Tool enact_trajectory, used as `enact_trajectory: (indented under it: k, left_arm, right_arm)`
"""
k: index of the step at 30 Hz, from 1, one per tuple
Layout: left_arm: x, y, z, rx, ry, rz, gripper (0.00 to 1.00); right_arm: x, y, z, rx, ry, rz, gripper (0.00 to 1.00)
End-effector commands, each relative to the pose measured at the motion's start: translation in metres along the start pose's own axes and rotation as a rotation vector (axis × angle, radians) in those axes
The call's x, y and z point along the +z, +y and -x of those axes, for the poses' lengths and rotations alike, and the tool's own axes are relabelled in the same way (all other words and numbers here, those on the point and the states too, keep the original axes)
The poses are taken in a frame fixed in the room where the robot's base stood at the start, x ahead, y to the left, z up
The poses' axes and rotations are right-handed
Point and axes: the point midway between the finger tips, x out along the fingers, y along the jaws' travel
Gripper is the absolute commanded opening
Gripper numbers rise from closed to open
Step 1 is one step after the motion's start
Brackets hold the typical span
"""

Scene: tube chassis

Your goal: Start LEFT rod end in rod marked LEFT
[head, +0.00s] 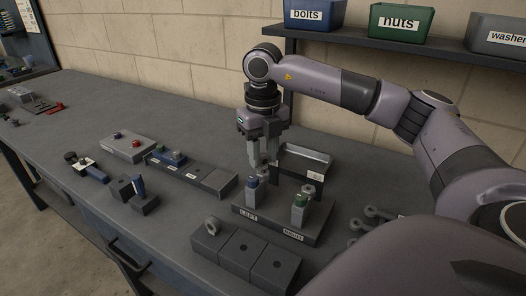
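A dark fixture block (280,229) on the bench carries two upright rods with white labels in front. The rod marked LEFT (251,198) has a blue top; the other rod (299,215) has a green top. My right gripper (263,164) points down just above and behind the blue-topped rod. A small grey shape, perhaps a rod end, shows at its fingertips, but I cannot tell whether it is held. Another ring-shaped piece (308,190) shows behind the green-topped rod. My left gripper is out of view.
Several loose rod ends (372,213) lie right of the fixture. A grey tray (305,158) stands behind it. Dark blocks (244,250) sit in front. Blocks with coloured parts (125,146) are at left. A shelf (390,43) with labelled bins is above; the far-left bench has free room.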

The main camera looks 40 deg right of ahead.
Motion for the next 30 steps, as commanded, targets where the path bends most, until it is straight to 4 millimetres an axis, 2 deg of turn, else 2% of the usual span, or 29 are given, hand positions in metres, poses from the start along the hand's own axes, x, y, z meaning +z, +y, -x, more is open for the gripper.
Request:
enact_trajectory:
  k: [1, 2, 11, 14, 24, 30]
  left_arm:
    - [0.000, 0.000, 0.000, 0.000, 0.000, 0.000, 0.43]
    - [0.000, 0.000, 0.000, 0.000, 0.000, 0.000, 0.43]
    - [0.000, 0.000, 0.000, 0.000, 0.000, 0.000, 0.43]
    - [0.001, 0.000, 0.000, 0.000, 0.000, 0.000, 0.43]
    - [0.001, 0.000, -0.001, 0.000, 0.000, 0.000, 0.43]
    - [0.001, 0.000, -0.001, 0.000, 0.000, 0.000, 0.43]
  right_arm:
    - [0.000, 0.000, -0.001, 0.000, 0.001, 0.000, 0.53]
    - [0.000, 0.000, -0.001, 0.000, 0.001, 0.000, 0.60]
    - [0.000, 0.000, 0.001, 0.000, 0.001, 0.000, 0.60]
    - [0.001, 0.001, 0.010, 0.001, -0.003, 0.001, 0.60]
    - [0.000, 0.001, 0.061, 0.000, -0.001, 0.001, 0.60]
    - [0.000, 0.001, 0.071, 0.001, 0.002, 0.002, 0.60]
